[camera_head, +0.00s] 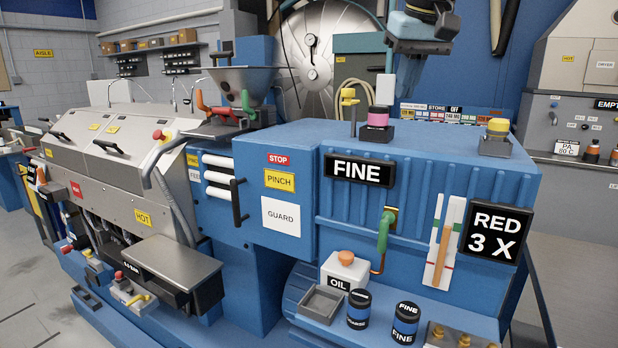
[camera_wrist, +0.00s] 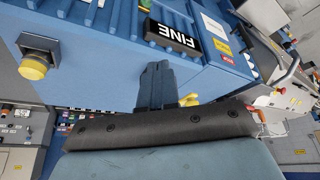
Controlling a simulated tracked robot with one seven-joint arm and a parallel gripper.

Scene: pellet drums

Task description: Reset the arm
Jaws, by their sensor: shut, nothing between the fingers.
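My gripper (camera_wrist: 156,88) shows in the wrist view as dark grey-blue fingers, together and empty, in front of the blue machine's top. The wrist view is turned roughly upside down. In the head view, part of my arm (camera_head: 420,28), teal and black, hangs at the top right of centre above the machine; I cannot make out the fingertips there. The blue machine (camera_head: 277,215) carries a black FINE sign (camera_head: 359,170), which also shows in the wrist view (camera_wrist: 172,35). The pink button (camera_head: 378,117) on its top is not clearly visible in the wrist view.
On the machine top stand a yellow-capped post (camera_head: 348,97) and a yellow knob (camera_head: 497,126) on a grey box. A metal hopper (camera_head: 240,82) rises at the left. An oil container (camera_head: 343,270) and two black jars stand on the lower front ledge.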

